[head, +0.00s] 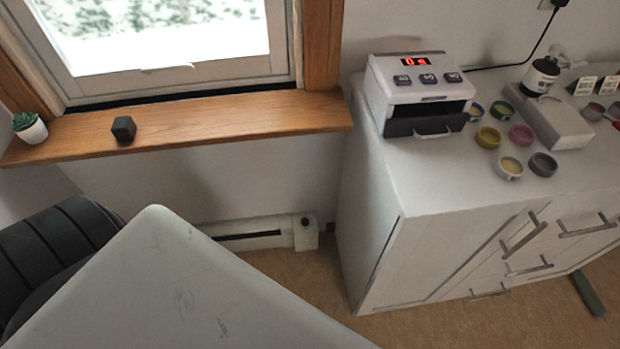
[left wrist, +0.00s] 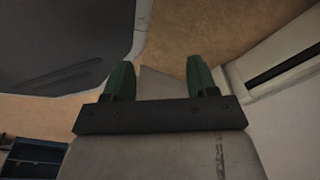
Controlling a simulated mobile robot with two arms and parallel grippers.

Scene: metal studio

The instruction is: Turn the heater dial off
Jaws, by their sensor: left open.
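The heater (head: 250,229) is a low white baseboard unit with a dark slot, along the wall under the window. Its small dark dial (head: 305,221) is on the end block at its right end, beside the cabinet. Which way the dial points is too small to tell. My left gripper (left wrist: 158,78) shows only in the left wrist view, with its two green fingers apart and nothing between them. A white unit with a dark slot, which looks like the heater (left wrist: 275,72), is to the right of the fingers, apart from them. No dial shows there. My right gripper is not in view.
A grey tabletop (head: 180,290) fills the lower left of the head view, near a black chair (head: 60,245). A white cabinet (head: 370,230) stands right of the heater. Between them is open brown floor (head: 290,265). A wooden sill (head: 200,122) runs above the heater.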

